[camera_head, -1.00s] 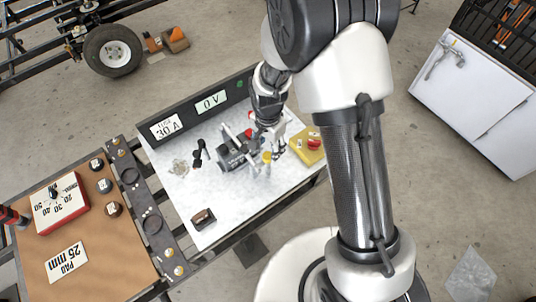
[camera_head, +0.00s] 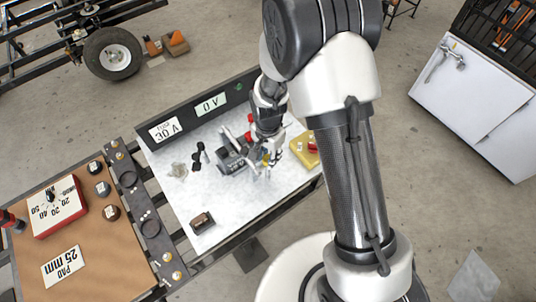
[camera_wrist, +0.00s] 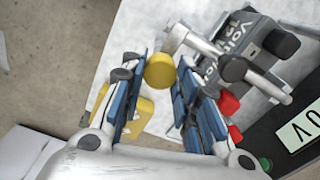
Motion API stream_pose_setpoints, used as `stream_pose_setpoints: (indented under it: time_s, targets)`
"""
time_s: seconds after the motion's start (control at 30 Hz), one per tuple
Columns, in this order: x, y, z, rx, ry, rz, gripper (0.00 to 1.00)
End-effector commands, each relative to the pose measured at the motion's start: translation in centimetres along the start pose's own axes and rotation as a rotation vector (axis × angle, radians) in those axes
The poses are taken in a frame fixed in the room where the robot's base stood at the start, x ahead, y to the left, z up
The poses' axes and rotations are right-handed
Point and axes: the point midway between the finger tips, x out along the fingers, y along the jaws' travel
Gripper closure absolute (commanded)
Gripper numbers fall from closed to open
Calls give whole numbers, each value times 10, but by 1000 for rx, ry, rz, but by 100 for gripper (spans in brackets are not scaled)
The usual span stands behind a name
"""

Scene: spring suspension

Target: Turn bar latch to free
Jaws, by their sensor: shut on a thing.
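The bar latch shows in the wrist view as a silver bar (camera_wrist: 210,45) on a dark grey lettered block (camera_wrist: 255,42). A yellow knob (camera_wrist: 160,70) is at the bar's end. My gripper (camera_wrist: 163,84) has its blue-padded fingers on either side of the knob and is shut on it. In the head view my gripper (camera_head: 266,160) points down over the bench, at the right of the grey block (camera_head: 232,160). The wrist and fingers partly hide the latch there, so the bar's exact angle is hard to tell.
A yellow box (camera_head: 306,148) with a red button stands right of my gripper. A black panel (camera_head: 238,93) reading 30 A and 0 V runs along the back. A small brown-black block (camera_head: 202,221) lies in front. The bench top (camera_head: 235,205) is otherwise clear at front.

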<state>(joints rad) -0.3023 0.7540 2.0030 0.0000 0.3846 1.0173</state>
Motion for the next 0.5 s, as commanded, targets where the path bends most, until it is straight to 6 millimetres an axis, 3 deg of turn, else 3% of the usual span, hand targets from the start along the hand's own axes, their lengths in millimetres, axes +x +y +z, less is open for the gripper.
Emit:
stream_pose_setpoints:
  time_s: [0.27, 0.5]
  targets:
    - [0, 0, 0, 0, 0, 0, 94]
    - [0, 0, 0, -17, 0, 0, 95]
